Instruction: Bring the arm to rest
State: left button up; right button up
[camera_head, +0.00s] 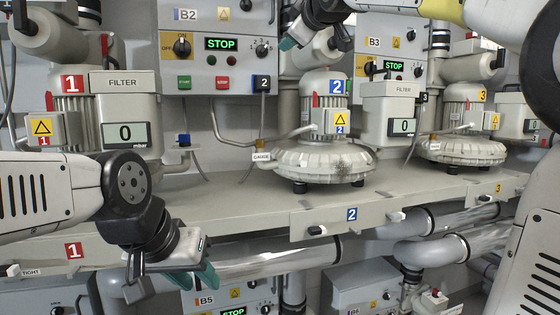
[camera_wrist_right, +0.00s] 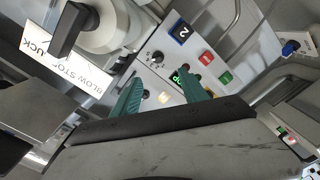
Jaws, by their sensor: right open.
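My left gripper (camera_head: 192,279) hangs in front of the shelf's front edge at the lower left of the head view. Its two teal fingers point down and look apart, with nothing seen between them. My right arm (camera_head: 480,14) reaches in from the upper right. Its gripper (camera_head: 287,44) is at the top middle, in front of the upper panels, with only a bit of teal finger showing. In the right wrist view the right gripper (camera_wrist_right: 160,93) is open and empty, its teal fingers in front of a control panel (camera_wrist_right: 205,55) marked 2. Any contact with the panel cannot be told.
Blower 2 (camera_head: 325,155) stands on the grey shelf (camera_head: 230,205), with blower 3 (camera_head: 462,140) to its right. Panel B2 (camera_head: 215,45) and panel B3 (camera_head: 372,40) hang above. Pipes (camera_head: 270,258) run below the shelf. A "BLOW STUCK" label (camera_wrist_right: 75,70) and black handle (camera_wrist_right: 70,28) are near my right gripper.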

jog(key=s+d+f+m+g+h, duration=0.1)
jog(key=s+d+f+m+g, duration=0.2)
jog(key=s+f, duration=0.6)
jog(key=s+d+f+m+g+h, duration=0.1)
jog(key=s+d+f+m+g, duration=0.3)
jog(key=f, duration=1.7)
jog(key=s+d+f+m+g+h, duration=0.1)
jog(key=s+d+f+m+g, duration=0.2)
jog(key=s+f, duration=1.1)
notch_tip(320, 180, down, 2)
jog(key=d+m, duration=0.1)
jog(key=m, duration=0.2)
jog(key=shift+s+m+g, duration=0.15)
jog(key=shift+m+g, duration=0.15)
